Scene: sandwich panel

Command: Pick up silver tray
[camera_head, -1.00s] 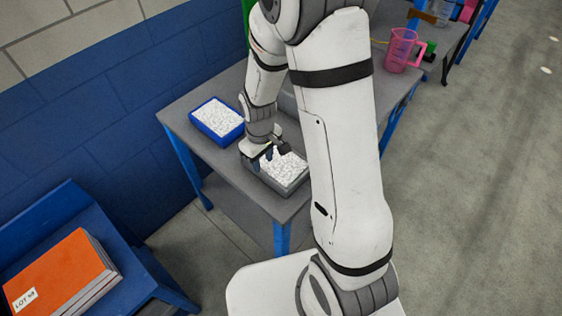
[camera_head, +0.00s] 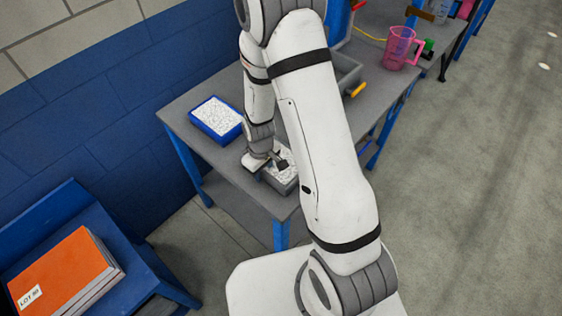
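The silver tray (camera_head: 283,187) is a grey, shallow box filled with white granules. It sits near the front corner of the grey workbench, partly hidden by my gripper and my arm. My gripper (camera_head: 270,164) points down at the tray's far left part, with a dark finger over the white fill. The other fingertip is hard to make out, so I cannot tell how far apart the fingers are or whether they touch the tray.
A blue tray (camera_head: 216,119) with white fill stands left of my gripper on the workbench (camera_head: 181,110). A grey bin (camera_head: 347,72) with a yellow-handled item and a pink jug (camera_head: 400,47) are farther back. Orange folders (camera_head: 66,268) lie on a blue stand at lower left.

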